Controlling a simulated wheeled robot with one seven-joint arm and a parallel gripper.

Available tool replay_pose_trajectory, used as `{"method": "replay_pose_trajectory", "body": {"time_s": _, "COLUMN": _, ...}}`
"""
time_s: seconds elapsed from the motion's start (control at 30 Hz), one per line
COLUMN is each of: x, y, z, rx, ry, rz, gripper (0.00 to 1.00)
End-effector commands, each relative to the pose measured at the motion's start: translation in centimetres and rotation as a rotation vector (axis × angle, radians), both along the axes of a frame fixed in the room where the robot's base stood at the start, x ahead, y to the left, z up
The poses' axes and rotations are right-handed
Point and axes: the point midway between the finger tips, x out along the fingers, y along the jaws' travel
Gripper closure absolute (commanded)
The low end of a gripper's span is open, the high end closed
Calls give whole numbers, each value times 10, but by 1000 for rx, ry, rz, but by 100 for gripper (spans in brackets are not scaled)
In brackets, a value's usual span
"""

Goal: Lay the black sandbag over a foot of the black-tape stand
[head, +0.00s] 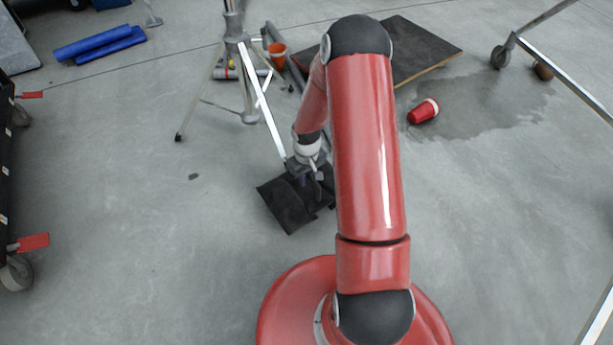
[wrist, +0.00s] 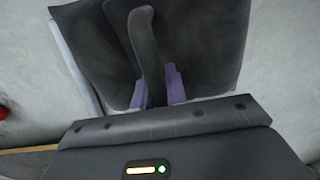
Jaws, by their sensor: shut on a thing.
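The black sandbag (head: 287,207) is at the picture's centre, left of my arm. My gripper (head: 309,176) is shut on its dark strap. In the wrist view the purple fingers (wrist: 158,90) close around the strap (wrist: 146,42), with the bag (wrist: 215,45) spread behind. I cannot tell whether the bag touches the floor. A silver stand (head: 236,38) stands at the upper left, its legs spread. One leg (head: 262,105) runs down to the bag's far edge, and its end is hidden there. A pale bar (wrist: 75,62) lies along the bag's left side in the wrist view. I cannot make out black tape.
A red cup (head: 424,111) lies by a wet patch to the right. A dark board (head: 425,45) and an orange pot (head: 277,52) are behind. Blue rolls (head: 98,44) lie upper left. A wheeled black cart (head: 5,180) edges the left. The left foreground floor is clear.

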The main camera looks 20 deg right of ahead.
Motion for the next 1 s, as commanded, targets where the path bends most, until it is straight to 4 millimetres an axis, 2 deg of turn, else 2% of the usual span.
{"method": "replay_pose_trajectory", "body": {"time_s": 0.27, "x": 2, "y": 0, "z": -4, "rx": -1, "ry": -6, "rz": 0, "gripper": 100}}
{"method": "replay_pose_trajectory", "body": {"time_s": 0.3, "x": 3, "y": 0, "z": -4, "rx": -1, "ry": -7, "rz": 0, "gripper": 84}}
{"method": "replay_pose_trajectory", "body": {"time_s": 0.5, "x": 1, "y": 0, "z": -5, "rx": 0, "ry": -4, "rz": 0, "gripper": 60}}
{"method": "replay_pose_trajectory", "body": {"time_s": 0.77, "x": -1, "y": 0, "z": -7, "rx": 0, "ry": 3, "rz": 0, "gripper": 60}}
{"method": "replay_pose_trajectory", "body": {"time_s": 0.87, "x": 0, "y": 0, "z": 2, "rx": 0, "ry": 0, "rz": -1, "gripper": 60}}
{"method": "replay_pose_trajectory", "body": {"time_s": 1.0, "x": 1, "y": 0, "z": 27, "rx": -1, "ry": -3, "rz": 0, "gripper": 60}}
